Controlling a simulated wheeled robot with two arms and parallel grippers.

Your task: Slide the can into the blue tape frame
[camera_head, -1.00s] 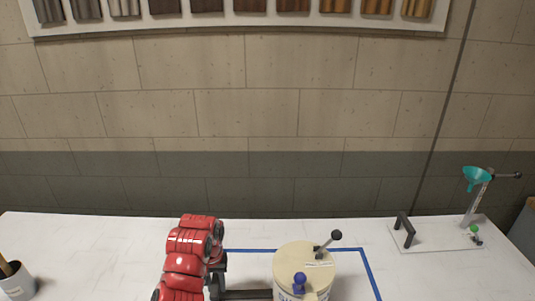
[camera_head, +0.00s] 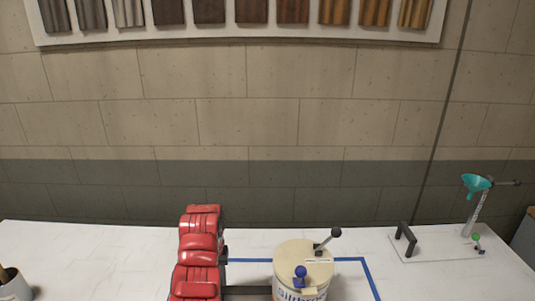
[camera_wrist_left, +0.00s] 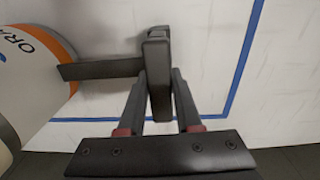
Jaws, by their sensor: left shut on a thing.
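The can (camera_head: 304,267) has a cream lid with a black-knobbed lever and a blue knob. It stands upright at the bottom of the head view; its lower part is cut off. Its label shows orange in the left wrist view (camera_wrist_left: 35,60). The blue tape frame (camera_head: 369,276) shows its back and right lines behind and right of the can; its front is out of view. My left gripper (camera_wrist_left: 158,75) is shut on the black handle (camera_wrist_left: 100,68) at the can's left side. In the head view the red left arm hides the frame's left part. My right gripper is not in view.
A white pot (camera_head: 14,284) is at the left edge. The table between the tape and these items is clear.

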